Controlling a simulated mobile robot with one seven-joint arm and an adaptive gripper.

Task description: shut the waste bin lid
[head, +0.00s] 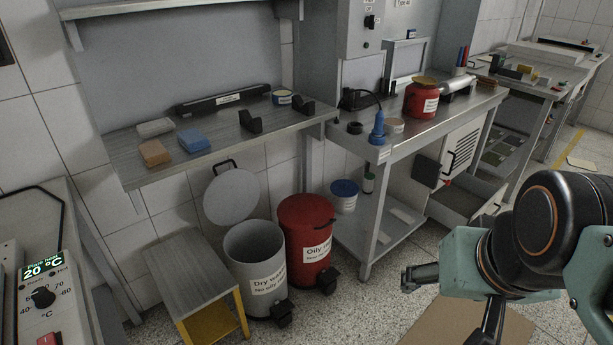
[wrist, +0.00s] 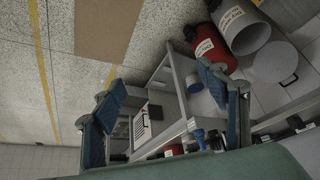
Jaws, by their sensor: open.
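The grey waste bin (head: 240,262), labelled for dry waste, stands on the floor with its round grey lid (head: 231,197) raised, leaning back toward the tiled wall. The lid has a dark handle at its top. In the wrist view the bin (wrist: 240,32) and its lid (wrist: 272,62) show at upper right. The red oily waste bin (head: 305,250) beside it has its lid down. My gripper (head: 443,308) is open and empty, well to the right of both bins and touching neither. Its two fingers stand wide apart in the wrist view (wrist: 160,95).
A wall shelf (head: 225,150) hangs above the lid. A metal bench (head: 415,140) with an open drawer stands behind my gripper. Speckled floor (head: 350,310) is clear between gripper and bins.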

